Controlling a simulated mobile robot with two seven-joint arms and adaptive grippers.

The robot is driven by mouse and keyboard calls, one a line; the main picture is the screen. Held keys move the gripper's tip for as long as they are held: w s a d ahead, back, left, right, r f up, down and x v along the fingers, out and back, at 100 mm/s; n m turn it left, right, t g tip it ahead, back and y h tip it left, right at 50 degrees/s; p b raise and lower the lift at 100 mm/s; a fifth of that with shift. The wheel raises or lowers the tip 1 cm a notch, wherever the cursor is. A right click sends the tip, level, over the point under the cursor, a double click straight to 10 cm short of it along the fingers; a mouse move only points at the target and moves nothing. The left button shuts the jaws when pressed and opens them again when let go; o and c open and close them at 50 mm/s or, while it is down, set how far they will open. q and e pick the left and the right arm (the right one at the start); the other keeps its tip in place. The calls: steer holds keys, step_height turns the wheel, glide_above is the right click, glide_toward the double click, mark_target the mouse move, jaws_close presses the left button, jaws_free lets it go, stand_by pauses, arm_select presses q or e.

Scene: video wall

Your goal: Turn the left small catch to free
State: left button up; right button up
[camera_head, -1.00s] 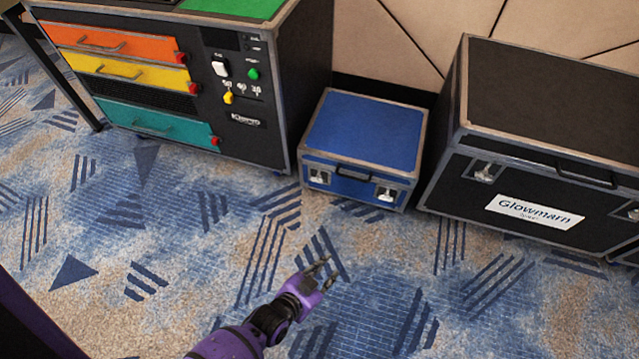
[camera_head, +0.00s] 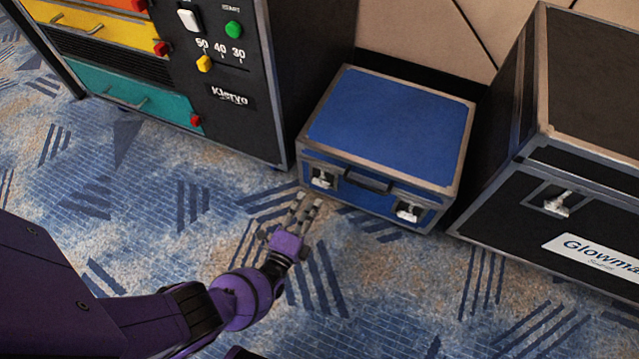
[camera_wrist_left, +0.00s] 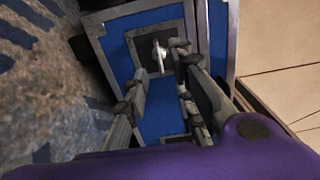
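The small blue case (camera_head: 388,125) stands on the carpet with grey metal edging and its lid down. Its left small catch (camera_head: 322,178) is a silver lever on a dark plate at the left of the front face. In the left wrist view the catch (camera_wrist_left: 158,55) shows just beyond the fingers, with its lever standing out from the plate. My left gripper (camera_head: 304,206) is just in front of and below the catch, apart from it in the head view. Its fingers (camera_wrist_left: 158,75) are spread and empty. My right gripper is not in view.
The blue case has a dark handle (camera_head: 368,182) and a right catch (camera_head: 408,212). A black cabinet with coloured drawers (camera_head: 130,110) stands at left, and a larger black case (camera_head: 580,175) at right. The patterned carpet (camera_head: 400,300) in front is clear.

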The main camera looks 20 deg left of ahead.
mark_target(319, 186)
arm_select(q)
steer(key=w+b, duration=0.1)
steer(key=w, duration=0.3)
steer(key=w+b, duration=0.1)
steer(key=w, duration=0.2)
steer(key=shift+w+d, duration=0.2)
steer(key=shift+w, duration=0.2)
jaws_close()
steer(key=shift+r, duration=0.1)
